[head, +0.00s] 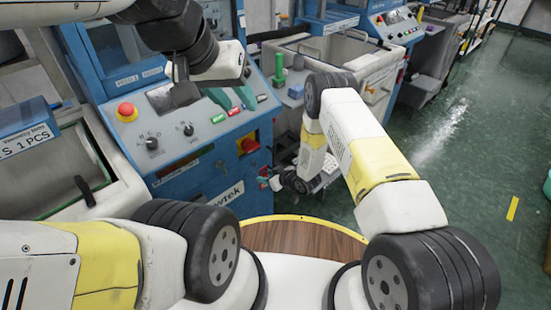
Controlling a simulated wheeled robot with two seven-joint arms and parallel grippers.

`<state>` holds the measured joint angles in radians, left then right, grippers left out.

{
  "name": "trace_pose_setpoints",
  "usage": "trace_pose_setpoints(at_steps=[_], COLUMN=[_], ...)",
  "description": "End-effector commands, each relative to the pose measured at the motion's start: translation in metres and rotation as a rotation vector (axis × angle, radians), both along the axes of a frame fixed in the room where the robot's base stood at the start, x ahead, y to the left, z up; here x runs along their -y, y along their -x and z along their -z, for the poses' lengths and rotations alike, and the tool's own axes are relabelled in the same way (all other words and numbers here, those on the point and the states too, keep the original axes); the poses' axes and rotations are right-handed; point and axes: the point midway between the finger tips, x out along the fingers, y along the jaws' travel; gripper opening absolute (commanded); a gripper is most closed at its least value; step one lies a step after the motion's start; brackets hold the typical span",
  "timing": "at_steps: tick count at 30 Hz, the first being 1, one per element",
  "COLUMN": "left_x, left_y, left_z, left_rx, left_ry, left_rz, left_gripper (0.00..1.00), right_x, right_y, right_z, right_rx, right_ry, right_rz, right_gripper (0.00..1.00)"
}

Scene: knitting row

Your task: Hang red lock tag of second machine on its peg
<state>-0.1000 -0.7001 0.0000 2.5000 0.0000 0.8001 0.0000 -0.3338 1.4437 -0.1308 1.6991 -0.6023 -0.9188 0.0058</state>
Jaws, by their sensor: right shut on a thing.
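My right gripper (271,180) is low in front of the blue machine's panel, below and right of a red rotary switch on a yellow plate (248,143). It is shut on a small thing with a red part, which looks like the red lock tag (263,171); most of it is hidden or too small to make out. My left gripper (177,82) is high, over the panel's upper left part near its dark screen. Its fingers are too dark to tell whether they are open. I cannot make out the peg.
The sloping panel carries a red emergency button (126,111), black knobs (152,143) and green and red buttons (218,119). A grey bin unit (340,52) with a green cylinder (279,68) stands behind. A round wooden top (290,236) is close to me.

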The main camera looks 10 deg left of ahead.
Motion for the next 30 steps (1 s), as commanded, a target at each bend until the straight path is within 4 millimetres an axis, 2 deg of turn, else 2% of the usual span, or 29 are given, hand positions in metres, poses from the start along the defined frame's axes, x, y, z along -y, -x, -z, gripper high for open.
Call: trace_pose_setpoints(at_steps=[30], left_x=[0.0], left_y=[0.0], left_z=[0.0], left_rx=[0.0], left_ry=[0.0], left_rz=[0.0], left_gripper=[0.36], right_x=[-0.047], right_y=[-0.037], right_z=[0.007], right_rx=[0.0], right_ry=[0.0], right_rz=[0.001], right_gripper=[0.0])
